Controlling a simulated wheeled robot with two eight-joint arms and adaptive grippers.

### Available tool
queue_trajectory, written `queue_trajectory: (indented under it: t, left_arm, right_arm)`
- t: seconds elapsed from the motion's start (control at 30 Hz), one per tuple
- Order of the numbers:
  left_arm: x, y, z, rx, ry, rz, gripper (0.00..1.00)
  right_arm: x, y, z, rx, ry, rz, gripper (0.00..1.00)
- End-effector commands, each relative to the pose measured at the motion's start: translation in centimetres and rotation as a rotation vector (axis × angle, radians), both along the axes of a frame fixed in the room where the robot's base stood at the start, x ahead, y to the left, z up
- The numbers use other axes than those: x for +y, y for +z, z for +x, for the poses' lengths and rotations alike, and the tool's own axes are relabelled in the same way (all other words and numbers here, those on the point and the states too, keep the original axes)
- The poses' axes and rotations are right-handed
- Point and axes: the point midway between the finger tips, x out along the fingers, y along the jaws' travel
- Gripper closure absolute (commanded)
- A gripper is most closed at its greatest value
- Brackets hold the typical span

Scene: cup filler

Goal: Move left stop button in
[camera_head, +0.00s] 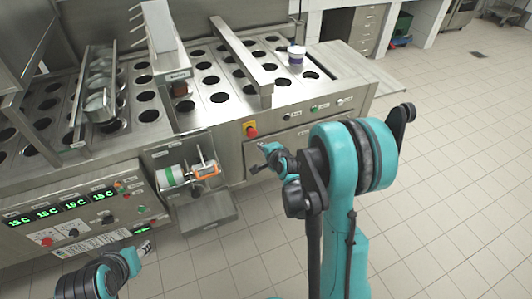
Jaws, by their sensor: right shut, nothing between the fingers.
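A red stop button on a yellow base (251,130) sits on the front face of the machine, near the middle of the view. Another red button on a pale plate (46,241) is on the left control panel, below the green displays. My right gripper (263,147) is shut and empty, just below and to the right of the yellow-based button, and looks apart from it. My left gripper (146,247) is low at the left, in front of the control panel and right of the red button there. Its fingers are too small to read.
The steel machine (215,60) has rows of round holes on top and a white cup (296,55) at the right. The tiled floor (460,190) at right is clear.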

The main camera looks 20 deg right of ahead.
Motion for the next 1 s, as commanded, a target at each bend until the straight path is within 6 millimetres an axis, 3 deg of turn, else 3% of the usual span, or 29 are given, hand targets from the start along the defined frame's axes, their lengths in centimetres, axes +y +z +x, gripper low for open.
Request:
queue_trajectory:
  t: [0.1,0.3,0.5,0.83,1.0]
  left_arm:
    - [0.0,-1.0,0.0,0.0,0.0,0.0,0.6]
    - [0.0,-1.6,0.0,0.0,0.0,0.0,0.6]
    - [0.0,-1.8,0.0,0.0,0.0,0.0,0.6]
    - [0.0,-1.8,0.0,0.0,0.0,0.0,0.6]
    - [0.0,-2.1,0.0,0.0,0.0,0.0,0.6]
  right_arm:
    - [0.1,-1.5,2.2,0.0,0.001,0.0,1.0]
    - [0.0,-1.4,5.0,0.0,0.001,0.0,1.0]
    - [0.0,-1.3,6.1,0.001,0.0,0.0,1.0]
    - [0.0,-1.2,6.2,0.001,0.0,0.0,1.0]
    - [0.1,-1.3,7.9,0.001,0.002,-0.001,1.0]
